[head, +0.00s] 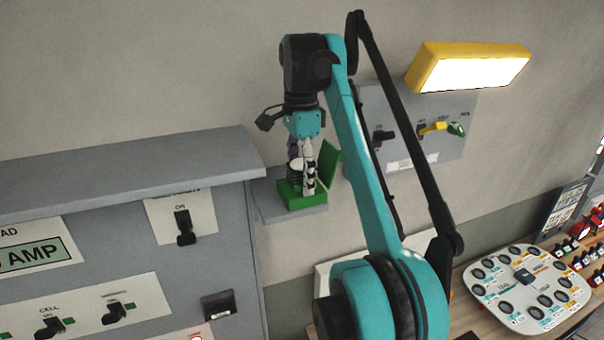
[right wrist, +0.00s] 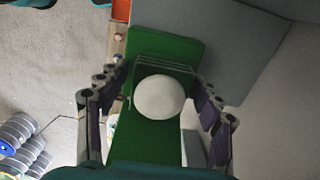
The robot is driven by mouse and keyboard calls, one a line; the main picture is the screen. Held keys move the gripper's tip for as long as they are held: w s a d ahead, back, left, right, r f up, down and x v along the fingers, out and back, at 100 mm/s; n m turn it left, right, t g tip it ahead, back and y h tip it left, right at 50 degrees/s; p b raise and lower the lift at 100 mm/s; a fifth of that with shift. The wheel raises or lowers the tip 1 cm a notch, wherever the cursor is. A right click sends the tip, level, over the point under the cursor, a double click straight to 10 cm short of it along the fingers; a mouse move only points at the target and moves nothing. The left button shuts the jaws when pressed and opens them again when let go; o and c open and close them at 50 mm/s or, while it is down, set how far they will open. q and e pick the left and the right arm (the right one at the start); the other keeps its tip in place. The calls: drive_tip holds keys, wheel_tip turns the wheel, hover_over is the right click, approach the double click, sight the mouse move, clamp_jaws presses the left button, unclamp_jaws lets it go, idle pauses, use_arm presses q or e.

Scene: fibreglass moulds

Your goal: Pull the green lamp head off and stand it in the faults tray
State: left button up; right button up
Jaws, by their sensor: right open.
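My right gripper (head: 301,168) points down at a green box-like piece (head: 290,197) with a raised green flap (head: 329,164), on a small grey ledge. In the right wrist view my right gripper (right wrist: 157,112) is open, with a finger on each side of a white dome (right wrist: 160,97). The dome sits over the green piece (right wrist: 150,148), next to a thin clear or wire frame. Contact with the fingers cannot be told. I cannot tell whether this is the lamp head. No tray can be surely named as the faults tray. My left gripper is not in view.
A grey cabinet (head: 120,180) with switches stands left of the ledge (head: 262,202). A wall panel (head: 412,118) with black, yellow and green handles is behind my right arm, under a lit yellow lamp (head: 470,70). A white board (head: 522,284) with round dark pieces lies at lower right.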

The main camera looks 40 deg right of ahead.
sight(301, 160)
idle(0.8)
clamp_jaws()
drive_tip(key=shift+r+p, duration=0.85)
drive_tip(key=shift+r, duration=2.1)
